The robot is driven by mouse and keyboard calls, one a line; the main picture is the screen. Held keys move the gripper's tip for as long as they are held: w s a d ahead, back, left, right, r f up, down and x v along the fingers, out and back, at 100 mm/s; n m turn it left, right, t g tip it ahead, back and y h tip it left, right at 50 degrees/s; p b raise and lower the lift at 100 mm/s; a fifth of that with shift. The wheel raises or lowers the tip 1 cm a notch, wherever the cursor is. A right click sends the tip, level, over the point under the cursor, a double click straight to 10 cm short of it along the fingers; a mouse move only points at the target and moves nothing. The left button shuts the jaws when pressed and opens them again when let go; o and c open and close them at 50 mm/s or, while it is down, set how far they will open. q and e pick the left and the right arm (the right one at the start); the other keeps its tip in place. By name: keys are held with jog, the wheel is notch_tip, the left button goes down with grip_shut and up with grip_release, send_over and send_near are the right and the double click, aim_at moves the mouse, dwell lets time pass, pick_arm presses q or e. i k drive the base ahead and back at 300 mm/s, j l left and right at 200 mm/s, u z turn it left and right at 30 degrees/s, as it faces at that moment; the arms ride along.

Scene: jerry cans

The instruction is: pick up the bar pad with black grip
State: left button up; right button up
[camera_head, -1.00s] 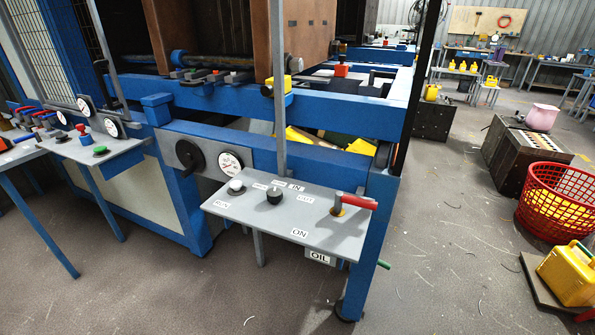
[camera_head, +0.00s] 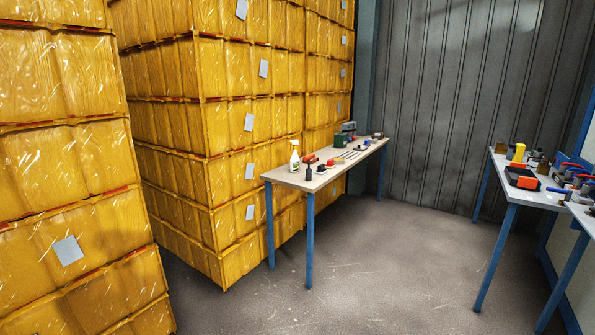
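I cannot pick out a bar pad with black grip for certain. Several small tools lie on a wooden-topped table (camera_head: 345,172) in the middle of the view, and some of them have dark parts. A small dark upright item (camera_head: 308,172) stands near its front left corner, but it is too small to identify. More small items lie on a grey table at the right edge. Neither of my grippers is in view.
Tall stacks of yellow wrapped goods (camera_head: 170,130) fill the left and middle. A spray bottle (camera_head: 295,157) stands on the wooden-topped table. The grey table (camera_head: 500,168) holds an orange and black item (camera_head: 522,178). The floor (camera_head: 400,250) between the tables is clear.

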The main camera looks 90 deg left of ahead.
aim_at(321, 170)
jog(key=u, duration=2.6)
jog(key=z, duration=2.25)
jog(key=u, duration=2.25)
jog(key=i+l+u, duration=0.1)
jog(key=i, duration=0.3)
jog(key=i+l+u, duration=0.1)
jog(key=i, duration=0.3)
jog(key=i+l, duration=0.2)
jog(key=i, duration=0.15)
jog(key=j+u, duration=0.05)
